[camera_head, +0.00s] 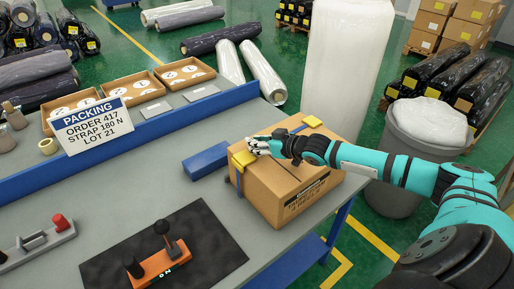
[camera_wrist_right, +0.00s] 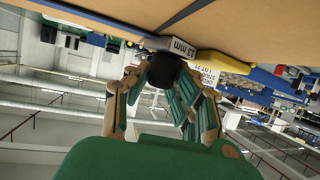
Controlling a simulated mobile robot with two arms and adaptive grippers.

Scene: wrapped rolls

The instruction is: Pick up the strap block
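My right gripper (camera_head: 256,146) is at the left end of the brown carton's top (camera_head: 283,186), close to a yellow corner piece (camera_head: 243,159). In the right wrist view its fingers (camera_wrist_right: 164,84) come together on both sides of a dark rounded part. A grey block marked "13 mm" (camera_wrist_right: 178,47), apparently the strap block, sits just past it against the carton (camera_wrist_right: 120,12). The yellow corner piece (camera_wrist_right: 222,62) is right beside the block. In the head view the block is not clearly made out at the hand. Whether the fingers press on it is unclear. My left gripper is not in view.
A blue strap runs around the carton, with another yellow corner piece (camera_head: 312,121) at the back. A blue block (camera_head: 206,160) lies left of the carton. A black mat (camera_head: 215,250) bears an orange tool (camera_head: 160,268). A grey bin (camera_head: 395,190) stands right of the bench.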

